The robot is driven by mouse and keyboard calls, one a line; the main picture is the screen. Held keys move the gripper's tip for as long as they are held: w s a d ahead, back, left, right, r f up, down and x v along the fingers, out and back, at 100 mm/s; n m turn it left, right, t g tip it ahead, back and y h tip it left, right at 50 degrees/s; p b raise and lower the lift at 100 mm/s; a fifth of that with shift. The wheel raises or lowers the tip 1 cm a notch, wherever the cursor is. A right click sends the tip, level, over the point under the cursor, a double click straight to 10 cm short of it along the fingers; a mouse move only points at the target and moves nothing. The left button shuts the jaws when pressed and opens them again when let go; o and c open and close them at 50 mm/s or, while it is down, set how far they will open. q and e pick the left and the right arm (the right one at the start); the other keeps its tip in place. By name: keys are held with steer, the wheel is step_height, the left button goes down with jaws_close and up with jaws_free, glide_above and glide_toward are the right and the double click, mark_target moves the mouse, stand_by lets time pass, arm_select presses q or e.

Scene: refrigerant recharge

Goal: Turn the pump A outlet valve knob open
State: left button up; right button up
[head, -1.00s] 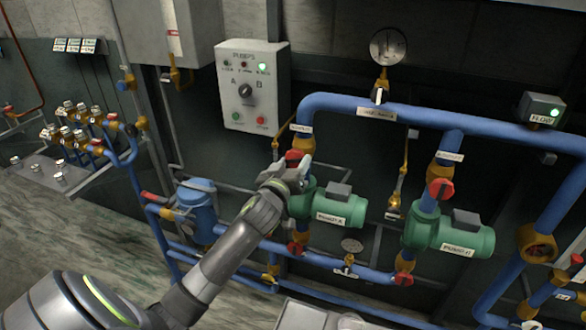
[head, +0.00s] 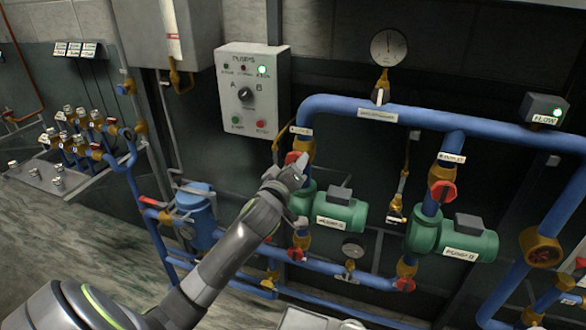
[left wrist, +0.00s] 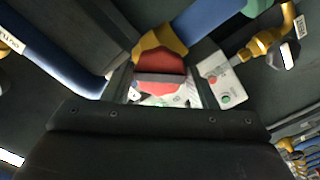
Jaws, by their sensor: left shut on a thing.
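The pump A outlet valve has a red knob (head: 293,158) on a brass body (head: 303,146), on the blue vertical pipe above the green pump A (head: 338,211). My left gripper (head: 301,160) is at this knob and partly covers it in the head view. In the left wrist view the red knob (left wrist: 160,80) sits between the two fingers, just under the brass valve body (left wrist: 160,45). The gripper is shut on the knob. The knob's exact angle is hard to tell. My right gripper is not in view.
Pump B (head: 462,238) stands to the right with its own red outlet knob (head: 442,191). The pump control panel (head: 252,90) is on the wall above left. A gauge (head: 389,47) rises above the blue header pipe (head: 430,115). Blue pipes run below the pumps.

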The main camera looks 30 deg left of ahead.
arm_select(q)
steer(key=shift+n+b, duration=0.55)
steer(key=shift+n, duration=1.65)
steer(key=n, duration=0.3)
steer(key=shift+b, duration=0.4)
steer(key=o, duration=0.9)
steer(key=shift+r+n, duration=0.1)
steer(key=shift+n, duration=0.3)
steer(key=shift+o, duration=0.3)
steer(key=shift+s+d, duration=0.1)
steer(key=shift+s, duration=0.05)
